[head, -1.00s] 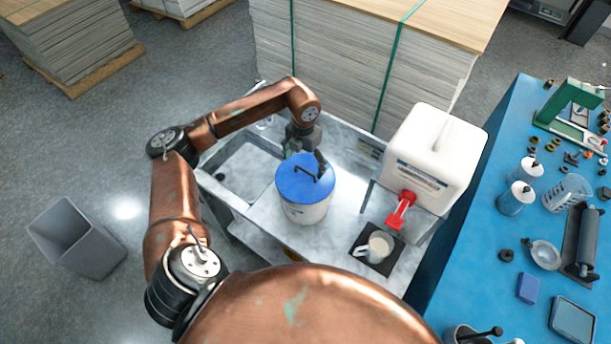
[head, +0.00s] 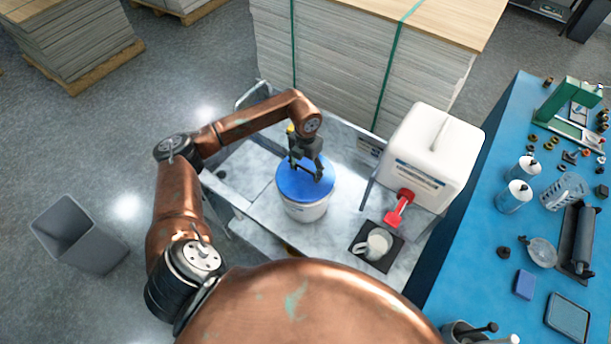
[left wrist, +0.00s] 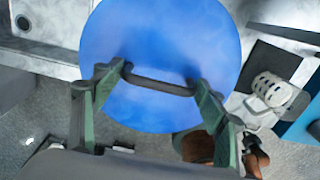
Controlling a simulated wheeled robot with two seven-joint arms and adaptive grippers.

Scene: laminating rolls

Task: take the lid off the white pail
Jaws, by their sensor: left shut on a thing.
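The white pail (head: 306,211) stands on the grey metal bench, with its round blue lid (head: 318,190) on top. I see no gap between lid and pail. My left gripper (head: 305,177) is over the lid and shut on its dark bar handle. In the left wrist view the handle (left wrist: 160,86) runs between the fingers of the left gripper (left wrist: 155,88), and the blue lid (left wrist: 175,40) hides the pail below. My right gripper is not in view.
A white canister (head: 433,155) with a red tap (head: 399,207) stands right of the pail. A blue worktable (head: 480,255) with tools is at the right.

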